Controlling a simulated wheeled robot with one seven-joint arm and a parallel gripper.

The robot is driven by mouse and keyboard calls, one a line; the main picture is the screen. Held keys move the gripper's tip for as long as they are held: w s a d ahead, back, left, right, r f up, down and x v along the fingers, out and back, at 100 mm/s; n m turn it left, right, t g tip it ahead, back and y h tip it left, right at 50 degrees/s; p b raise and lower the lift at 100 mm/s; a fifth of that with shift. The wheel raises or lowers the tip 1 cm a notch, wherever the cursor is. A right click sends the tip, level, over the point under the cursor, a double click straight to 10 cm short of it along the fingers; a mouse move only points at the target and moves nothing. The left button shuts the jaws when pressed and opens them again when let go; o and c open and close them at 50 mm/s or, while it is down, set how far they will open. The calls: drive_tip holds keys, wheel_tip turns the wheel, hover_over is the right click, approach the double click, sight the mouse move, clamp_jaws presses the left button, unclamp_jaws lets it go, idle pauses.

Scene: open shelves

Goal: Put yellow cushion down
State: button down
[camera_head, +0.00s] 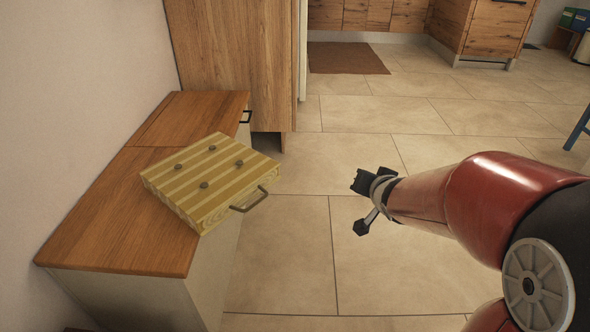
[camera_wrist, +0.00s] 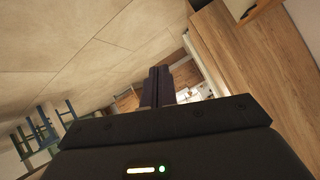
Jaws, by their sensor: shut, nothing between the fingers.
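The yellow striped cushion (camera_head: 211,179) has several dark buttons and a dark handle at its right front edge. It lies tilted across the wooden top of a low bench cabinet, and its handle end sticks out past the edge over the floor. My gripper (camera_head: 358,182) is to the right of the cushion, over the floor and apart from it. In the wrist view my gripper's fingers (camera_wrist: 157,88) are together with nothing between them. The cushion cannot be made out in the wrist view.
The low bench (camera_head: 110,235) stands against the left wall, with a tall wooden cabinet (camera_head: 237,60) behind it. Tiled floor (camera_head: 380,110) is open in the middle. A brown mat (camera_head: 345,58) lies before wooden kitchen cabinets (camera_head: 490,30). A blue stool leg (camera_head: 578,128) shows at right.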

drive_tip(key=w+a+f+m+t+y, duration=0.1)
drive_tip(key=w+a+f+y, duration=0.25)
drive_tip(key=w+f, duration=0.2)
drive_tip(key=m+t+y+b, duration=0.1)
drive_tip(key=m+y+b, duration=0.3)
drive_tip(key=y, duration=0.5)
approach(281, 175)
drive_tip(key=w+d+x, duration=0.1)
drive_tip(key=x, duration=0.4)
drive_tip(key=shift+a+r+h, duration=0.15)
drive_tip(key=shift+a+h, duration=0.1)
drive_tip(key=shift+a, duration=0.85)
